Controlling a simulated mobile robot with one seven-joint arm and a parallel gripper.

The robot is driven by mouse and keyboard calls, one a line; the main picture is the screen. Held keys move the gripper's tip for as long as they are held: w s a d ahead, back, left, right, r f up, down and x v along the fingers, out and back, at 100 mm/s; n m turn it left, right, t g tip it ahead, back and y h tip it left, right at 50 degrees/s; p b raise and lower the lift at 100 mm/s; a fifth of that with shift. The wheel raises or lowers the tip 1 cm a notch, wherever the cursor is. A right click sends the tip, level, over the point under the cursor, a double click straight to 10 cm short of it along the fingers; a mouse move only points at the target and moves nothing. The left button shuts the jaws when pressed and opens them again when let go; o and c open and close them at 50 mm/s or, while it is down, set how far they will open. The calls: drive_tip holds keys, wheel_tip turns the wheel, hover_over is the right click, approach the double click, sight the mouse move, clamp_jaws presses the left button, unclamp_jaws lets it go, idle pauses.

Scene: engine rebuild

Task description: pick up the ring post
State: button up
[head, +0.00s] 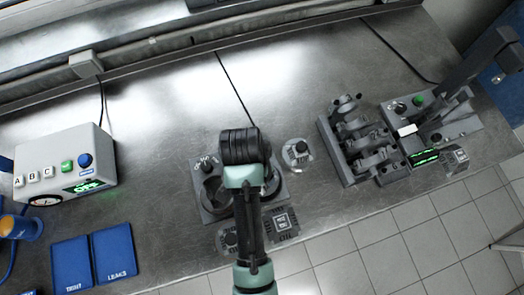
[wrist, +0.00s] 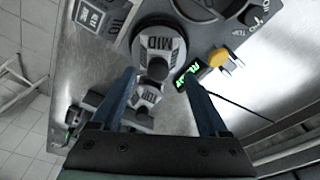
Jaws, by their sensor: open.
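A dark fixture (head: 213,199) and a square labelled plate (head: 283,222) lie close by. A crankshaft-like block (head: 360,140) stands to the right. A yellow button (wrist: 217,57) and green display (wrist: 190,74) sit beside the post. A control box (head: 65,165) stands far left.

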drive_tip(key=shift+w+d+f+p, duration=0.1)
drive_tip(key=shift+d+f+p, duration=0.05)
drive_tip(key=shift+f, duration=0.55)
drive_tip(key=shift+w+d+f+p, duration=0.1)
drive_tip(key=shift+f+p, duration=0.1)
drive_tip(key=shift+f, duration=0.45)
drive_tip(key=shift+w+d+f+p, duration=0.1)
drive_tip(key=shift+d+f+p, duration=0.05)
drive_tip(key=shift+f, duration=0.55)
drive_tip(key=shift+s, duration=0.1)
drive_tip(key=c, duration=1.2)
clamp_jaws()
drive_tip(key=shift+s+f, duration=0.1)
drive_tip(key=shift+s, duration=0.05)
